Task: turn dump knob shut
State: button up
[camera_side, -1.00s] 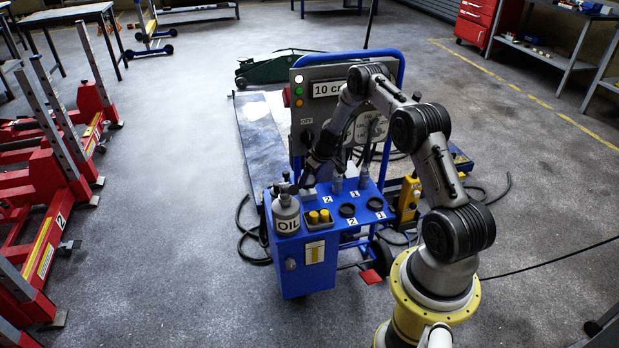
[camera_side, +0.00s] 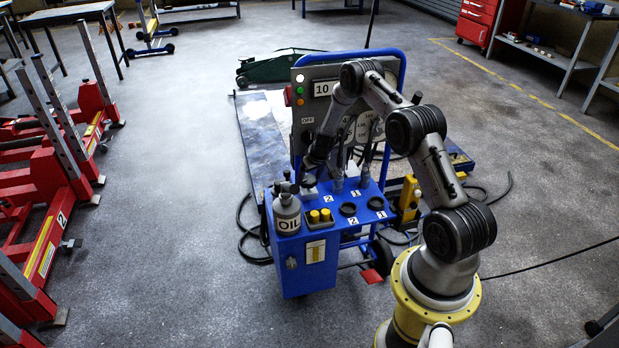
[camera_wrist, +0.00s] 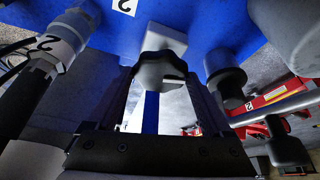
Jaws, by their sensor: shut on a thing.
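The dump knob (camera_wrist: 161,68) is a dark lobed knob in the middle of the wrist view, in front of a pale grey block on the blue cabinet. My gripper (camera_wrist: 160,82) has one finger on each side of the knob and is shut on it. In the side view my gripper (camera_side: 311,164) points down at the back left of the blue cabinet (camera_side: 305,265). The knob is mostly hidden there by the gripper, and its turn angle cannot be told.
An oil bottle (camera_side: 286,212) stands at the cabinet's front left, by yellow caps (camera_side: 320,215). Hose fittings (camera_side: 363,178) rise to the right of my gripper. The grey control panel (camera_side: 306,122) stands close behind. Red stands (camera_side: 50,190) are at the left.

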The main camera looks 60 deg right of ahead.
jog(key=o, duration=1.1)
jog(key=shift+o, duration=0.2)
jog(key=shift+r, duration=0.15)
jog(key=v, duration=1.3)
jog(key=shift+s+r, duration=0.2)
jog(key=shift+r, duration=0.05)
